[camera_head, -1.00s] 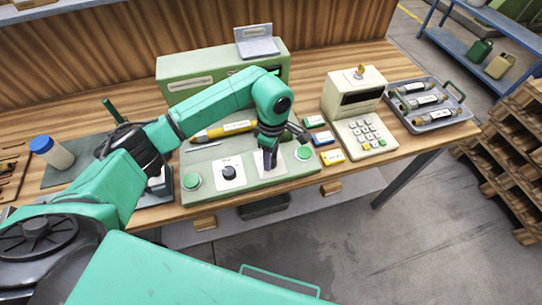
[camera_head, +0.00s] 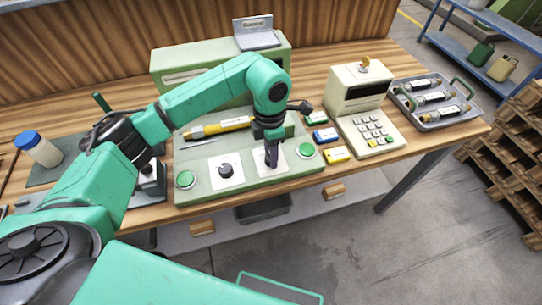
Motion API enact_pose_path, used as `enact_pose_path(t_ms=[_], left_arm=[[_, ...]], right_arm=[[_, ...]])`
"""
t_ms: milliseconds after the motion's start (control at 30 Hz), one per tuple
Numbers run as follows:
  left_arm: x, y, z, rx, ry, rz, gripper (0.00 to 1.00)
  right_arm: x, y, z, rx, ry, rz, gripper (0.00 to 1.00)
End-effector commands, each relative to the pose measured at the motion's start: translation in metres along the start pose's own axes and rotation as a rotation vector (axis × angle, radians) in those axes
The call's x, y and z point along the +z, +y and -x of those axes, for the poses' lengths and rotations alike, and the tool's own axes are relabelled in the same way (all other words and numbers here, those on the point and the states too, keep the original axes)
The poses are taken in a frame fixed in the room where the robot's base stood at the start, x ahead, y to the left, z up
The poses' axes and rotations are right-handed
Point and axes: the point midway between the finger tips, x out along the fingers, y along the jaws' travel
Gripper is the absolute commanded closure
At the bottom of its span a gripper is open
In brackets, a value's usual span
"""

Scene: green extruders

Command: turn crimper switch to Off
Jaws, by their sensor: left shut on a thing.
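The green control panel (camera_head: 207,200) lies on the wooden bench with two white switch plates between two green buttons. The left plate has a black rotary knob (camera_head: 226,169) in full view. My left gripper (camera_head: 271,160) points down at the right switch plate (camera_head: 259,173), shut on its knob, which the fingers mostly hide. The small print on the plates is too small to read, so I cannot tell which switch is the crimper's or its setting. My right gripper is not in view.
A yellow tool (camera_head: 218,128) lies on the panel behind the switches. Several small coloured boxes (camera_head: 337,156) and a cream keypad machine (camera_head: 372,130) stand to the right. A metal tray (camera_head: 432,100) is farther right. A white bottle with blue lid (camera_head: 39,149) stands left.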

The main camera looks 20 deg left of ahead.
Motion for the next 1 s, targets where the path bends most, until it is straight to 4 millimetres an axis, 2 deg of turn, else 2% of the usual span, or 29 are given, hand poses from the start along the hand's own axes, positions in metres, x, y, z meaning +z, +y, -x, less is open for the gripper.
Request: enact_pose_path(t_ms=[200,433,1000], left_arm=[[0.002,0.002,0.002,0.005,-0.018,0.156,1.0],[0.002,0.002,0.004,0.004,-0.024,0.256,1.0],[0.002,0.003,0.005,0.005,-0.027,0.296,1.0]], right_arm=[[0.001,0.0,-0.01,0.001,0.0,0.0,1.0],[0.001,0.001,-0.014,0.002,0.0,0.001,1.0],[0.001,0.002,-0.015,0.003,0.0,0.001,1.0]])
